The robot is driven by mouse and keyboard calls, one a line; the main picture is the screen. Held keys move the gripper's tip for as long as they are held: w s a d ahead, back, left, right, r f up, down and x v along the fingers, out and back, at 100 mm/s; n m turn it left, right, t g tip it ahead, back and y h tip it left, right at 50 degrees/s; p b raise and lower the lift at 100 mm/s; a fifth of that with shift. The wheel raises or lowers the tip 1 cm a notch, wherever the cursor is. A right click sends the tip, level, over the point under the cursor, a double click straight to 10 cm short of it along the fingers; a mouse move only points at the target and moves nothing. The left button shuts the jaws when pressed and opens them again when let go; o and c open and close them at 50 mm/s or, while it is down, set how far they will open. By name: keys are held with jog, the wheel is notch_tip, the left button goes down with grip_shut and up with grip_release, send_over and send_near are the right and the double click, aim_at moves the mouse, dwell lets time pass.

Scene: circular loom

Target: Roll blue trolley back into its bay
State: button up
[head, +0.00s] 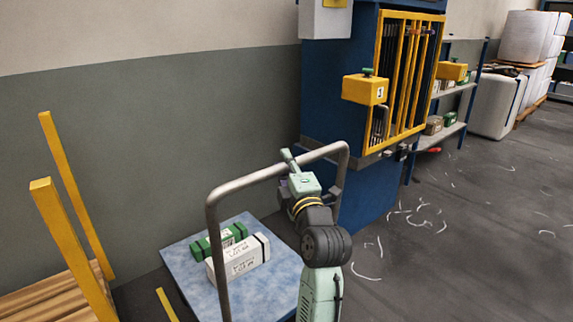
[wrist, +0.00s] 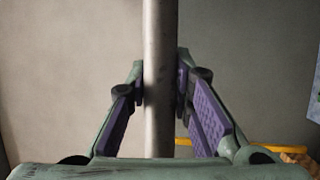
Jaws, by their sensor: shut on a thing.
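The blue trolley (head: 275,288) stands on the floor at lower middle in the head view, beside the grey wall. Its grey tube handle (head: 240,184) rises as a tall hoop. A white box (head: 238,258) and a green box (head: 217,241) lie on its deck. In the wrist view, my gripper (wrist: 160,85) has its purple-padded fingers on both sides of the upright handle tube (wrist: 158,40), shut on it. In the head view, my arm hides part of the trolley's right side, and the fingertips are hard to make out.
Yellow posts (head: 68,240) and a wooden pallet (head: 75,299) stand at the left. A yellow strip (head: 166,304) shows by the trolley's left edge. A blue cabinet with a yellow barred gate (head: 404,75) stands beyond the trolley. Open floor with white scraps (head: 420,218) lies right.

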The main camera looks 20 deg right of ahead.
jog(key=shift+f, duration=0.2)
jog(key=shift+c, duration=1.2)
grip_shut()
jog(key=shift+f, duration=0.1)
jog(key=w+a+b, duration=0.2)
jog(key=w, duration=0.5)
jog(key=shift+a, duration=0.3)
jog(key=o, duration=0.9)
grip_release()
jog(key=shift+o, duration=0.3)
jog(key=shift+s, duration=0.1)
